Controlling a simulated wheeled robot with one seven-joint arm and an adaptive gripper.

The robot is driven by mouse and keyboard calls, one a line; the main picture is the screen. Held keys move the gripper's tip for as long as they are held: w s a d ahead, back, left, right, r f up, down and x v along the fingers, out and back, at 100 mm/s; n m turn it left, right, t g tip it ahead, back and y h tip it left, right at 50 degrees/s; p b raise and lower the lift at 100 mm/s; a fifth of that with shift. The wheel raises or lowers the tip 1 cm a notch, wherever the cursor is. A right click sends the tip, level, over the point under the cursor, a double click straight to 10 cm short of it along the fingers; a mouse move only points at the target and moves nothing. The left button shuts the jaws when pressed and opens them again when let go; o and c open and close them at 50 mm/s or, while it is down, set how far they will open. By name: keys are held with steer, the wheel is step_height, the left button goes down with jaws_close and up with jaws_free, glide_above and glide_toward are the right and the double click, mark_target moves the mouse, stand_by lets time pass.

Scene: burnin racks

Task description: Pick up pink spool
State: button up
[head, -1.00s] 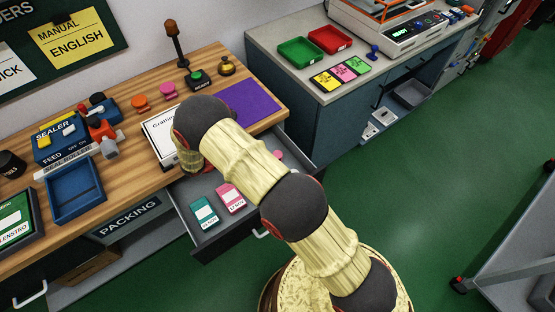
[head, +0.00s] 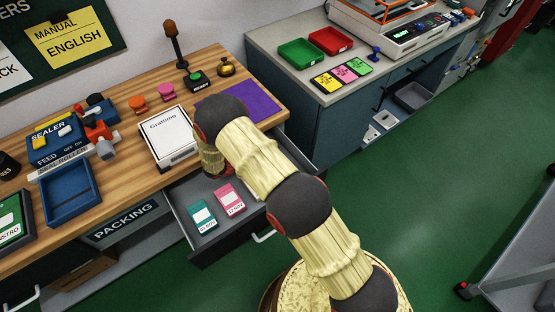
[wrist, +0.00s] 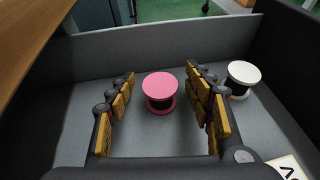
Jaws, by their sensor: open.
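The pink spool (wrist: 160,92) stands upright on the grey floor of the open drawer in the wrist view. My gripper (wrist: 158,88) is open, with one finger on each side of the spool and a gap showing on both sides. I see no finger touching it. In the head view my arm hides the spool and the gripper.
A white spool (wrist: 242,76) stands just right of my right finger. The drawer walls (wrist: 150,48) rise around. A teal box (head: 202,214) and a pink box (head: 230,198) lie at the drawer's left end. The worktop (head: 130,185) overhangs behind.

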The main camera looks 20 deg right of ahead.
steer(key=shift+c, duration=0.8)
steer(key=c, duration=1)
